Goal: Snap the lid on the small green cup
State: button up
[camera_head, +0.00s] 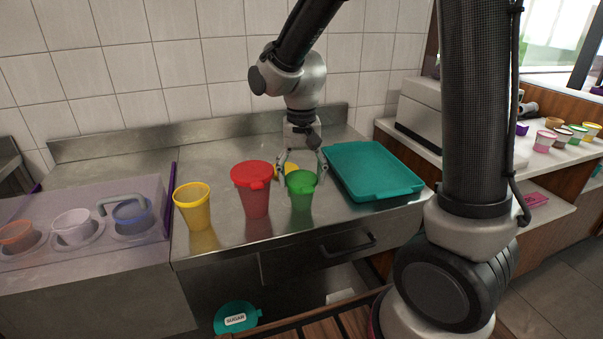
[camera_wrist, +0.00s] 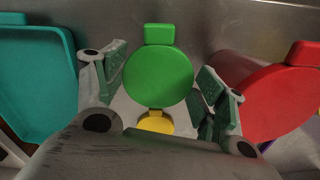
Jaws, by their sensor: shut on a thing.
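The small green cup (camera_head: 301,203) stands upright on the steel counter, right of the red cup. A round green lid (camera_wrist: 158,76) with a square tab lies flat between my fingers in the wrist view. In the head view the lid is at the cup's mouth; I cannot tell whether it is fully seated. My gripper (camera_head: 302,170) points down from above, its fingers on either side of the lid, shut on it. The wrist view shows both fingers (camera_wrist: 162,88) flanking the lid.
A lidded red cup (camera_head: 256,198) stands close on the left, with an open yellow cup (camera_head: 193,212) beyond it. A yellow lid (camera_head: 285,169) lies behind the green cup. A teal tray (camera_head: 375,190) is at right. A topping bin with a handle (camera_head: 122,201) fills the left.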

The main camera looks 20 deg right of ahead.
jog(key=shift+f, duration=0.25)
dwell(0.8)
jog(key=o, duration=0.8)
jog(key=shift+o, duration=0.4)
jog(key=shift+r, duration=3.05)
